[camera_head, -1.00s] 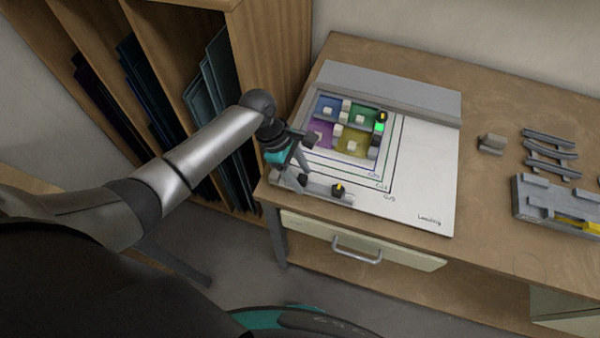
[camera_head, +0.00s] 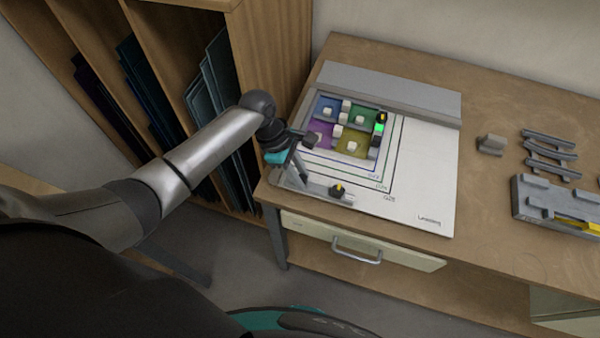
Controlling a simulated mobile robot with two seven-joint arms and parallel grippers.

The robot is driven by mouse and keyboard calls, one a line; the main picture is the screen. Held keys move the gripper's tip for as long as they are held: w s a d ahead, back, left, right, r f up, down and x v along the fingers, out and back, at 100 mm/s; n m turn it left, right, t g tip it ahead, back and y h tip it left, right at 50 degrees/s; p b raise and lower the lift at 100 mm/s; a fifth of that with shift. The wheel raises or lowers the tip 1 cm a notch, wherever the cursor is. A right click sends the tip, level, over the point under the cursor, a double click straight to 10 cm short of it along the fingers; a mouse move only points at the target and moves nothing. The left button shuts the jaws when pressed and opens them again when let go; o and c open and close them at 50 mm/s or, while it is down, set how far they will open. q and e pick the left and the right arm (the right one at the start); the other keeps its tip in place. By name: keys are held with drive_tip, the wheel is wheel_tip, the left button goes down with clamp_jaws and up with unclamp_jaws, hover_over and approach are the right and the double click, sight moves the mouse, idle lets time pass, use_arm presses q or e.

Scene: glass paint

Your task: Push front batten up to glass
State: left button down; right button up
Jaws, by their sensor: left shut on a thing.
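My right gripper is out of view.
A grey rail (camera_head: 395,92) runs along the board's back. A darker bar with a green light (camera_head: 379,128) stands at the glass's right side. Grey strips (camera_head: 550,145), a small block (camera_head: 490,144) and a grey tray (camera_head: 550,203) lie to the right. A wooden rack (camera_head: 270,60) stands close on the left.

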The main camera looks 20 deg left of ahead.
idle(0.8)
use_arm(q)
drive_tip(key=shift+w, duration=0.25)
drive_tip(key=w, duration=0.3)
drive_tip(key=shift+w+p, duration=0.3)
drive_tip(key=shift+w, duration=0.1)
drive_tip(key=w+b, duration=0.1)
drive_tip(key=w, duration=0.2)
drive_tip(key=shift+f, duration=0.15)
drive_tip(key=shift+w+d+b, duration=0.1)
drive_tip(key=shift+w+b, duration=0.2)
drive_tip(key=shift+w, duration=0.05)
drive_tip(key=c, duration=0.7)
unclamp_jaws()
drive_tip(key=p+v, duration=0.2)
drive_tip(key=v, duration=1.3)
drive_tip(key=shift+s+r, duration=0.1)
drive_tip(key=shift+r, duration=0.15)
